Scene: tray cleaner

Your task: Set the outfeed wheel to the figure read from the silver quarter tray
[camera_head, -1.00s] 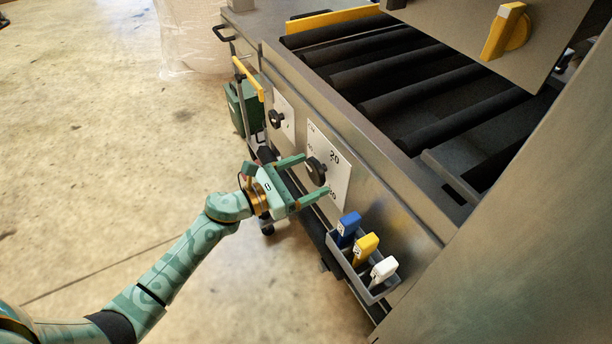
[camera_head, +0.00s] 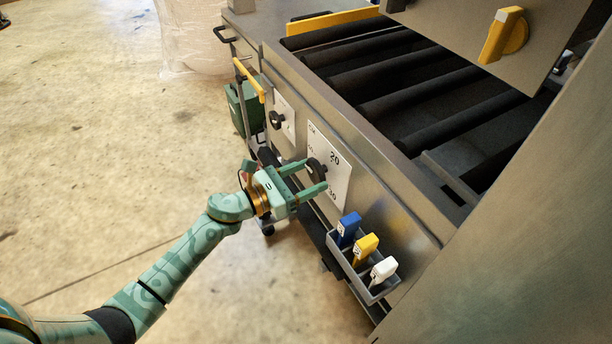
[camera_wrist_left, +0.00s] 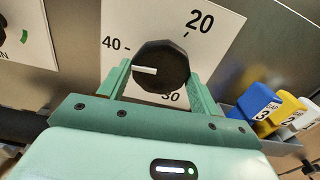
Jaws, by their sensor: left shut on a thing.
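The outfeed wheel is a black faceted knob (camera_head: 318,168) on a white dial plate (camera_head: 338,180) on the machine's side. It also shows in the left wrist view (camera_wrist_left: 172,62), where its white pointer line points left, a little below the 40 mark. The figures 20, 30 and 40 are readable around it; the 30 is partly covered by the knob. My left gripper (camera_head: 315,174) is shut on the wheel, one finger on each side. My right gripper is not in view. I see no silver quarter tray in these views.
A second black knob (camera_head: 276,119) sits on another plate to the left. A grey holder (camera_head: 377,294) with blue (camera_head: 348,228), yellow (camera_head: 365,248) and white (camera_head: 383,270) numbered pieces hangs right of the wheel. Black rollers (camera_head: 420,90) lie above. The floor at left is open.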

